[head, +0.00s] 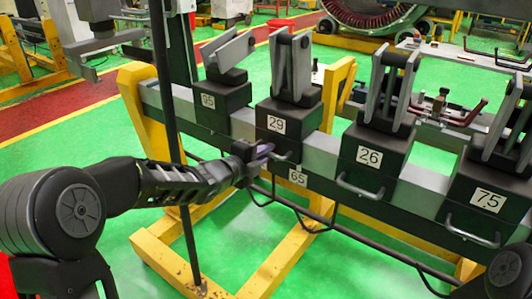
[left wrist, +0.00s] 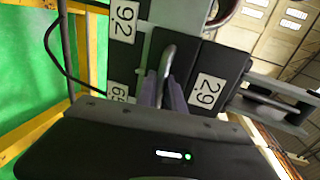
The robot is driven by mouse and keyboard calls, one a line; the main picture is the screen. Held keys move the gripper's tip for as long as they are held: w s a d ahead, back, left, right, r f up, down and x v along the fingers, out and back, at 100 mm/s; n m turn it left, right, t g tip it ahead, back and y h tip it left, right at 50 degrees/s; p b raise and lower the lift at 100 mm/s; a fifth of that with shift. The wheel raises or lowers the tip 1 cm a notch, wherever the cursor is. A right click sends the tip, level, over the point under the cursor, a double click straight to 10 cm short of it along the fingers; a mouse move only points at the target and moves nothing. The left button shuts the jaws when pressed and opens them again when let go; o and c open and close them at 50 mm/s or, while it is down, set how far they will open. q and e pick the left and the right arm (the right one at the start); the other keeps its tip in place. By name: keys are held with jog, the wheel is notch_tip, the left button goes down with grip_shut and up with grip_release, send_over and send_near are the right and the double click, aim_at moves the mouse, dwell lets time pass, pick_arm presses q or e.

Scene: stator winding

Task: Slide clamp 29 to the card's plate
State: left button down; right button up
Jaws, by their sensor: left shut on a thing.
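Clamp 29 (head: 290,92) is a black block with grey upright arms, seated on the long grey and black rail (head: 326,152). Its number label also shows in the left wrist view (left wrist: 207,93). My left gripper (head: 262,152) is at the block's lower front, shut on its metal handle (left wrist: 168,58). A plate marked 65 (head: 297,177) is on the rail's front face, below and right of the clamp's label. Another number plate (left wrist: 124,20) shows in the left wrist view, further left along the rail; my gripper hides that part in the head view. I see no card. My right gripper is out of view.
Another clamp (head: 221,105) stands left of clamp 29. Clamp 26 (head: 368,160) and clamp 75 (head: 480,196) stand to the right with their handles. Bare rail shows on both sides of clamp 29. A yellow stand (head: 285,262) holds the rail.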

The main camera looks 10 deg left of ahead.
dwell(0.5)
pick_arm(q)
jog(key=w+a, duration=0.1)
jog(key=a, duration=0.1)
jog(key=w+a+p, duration=0.1)
jog(key=a, duration=0.4)
jog(key=shift+w+p, duration=0.4)
jog(key=shift+s+d, duration=0.1)
jog(key=shift+d, duration=0.15)
jog(key=c, duration=1.5)
grip_release()
jog(key=shift+o, duration=0.2)
jog(key=shift+s+a, duration=0.1)
jog(key=b+v, duration=0.1)
jog(key=v, duration=0.6)
jog(key=shift+s, duration=0.3)
